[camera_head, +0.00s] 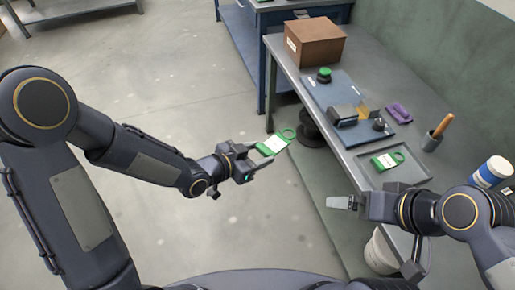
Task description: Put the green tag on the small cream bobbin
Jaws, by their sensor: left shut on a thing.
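My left gripper (258,158) is shut on a green tag (273,145) with a white label and a ring end. It holds the tag in the air over the floor, left of the workbench. A second green tag (387,161) lies in a grey tray on the bench. I cannot make out a small cream bobbin for certain. A cream round object (380,254) stands low beside the bench, partly hidden by my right arm. My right gripper (340,203) points left near the bench's front edge; its finger gap is not clear.
The workbench (352,168) carries a brown box (315,42), a blue mat (322,92) with a fixture, a purple item (398,113), a grey cup (432,142) and a blue-white cylinder (492,172). A black spool (309,129) is by the bench's left edge. Open floor lies left.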

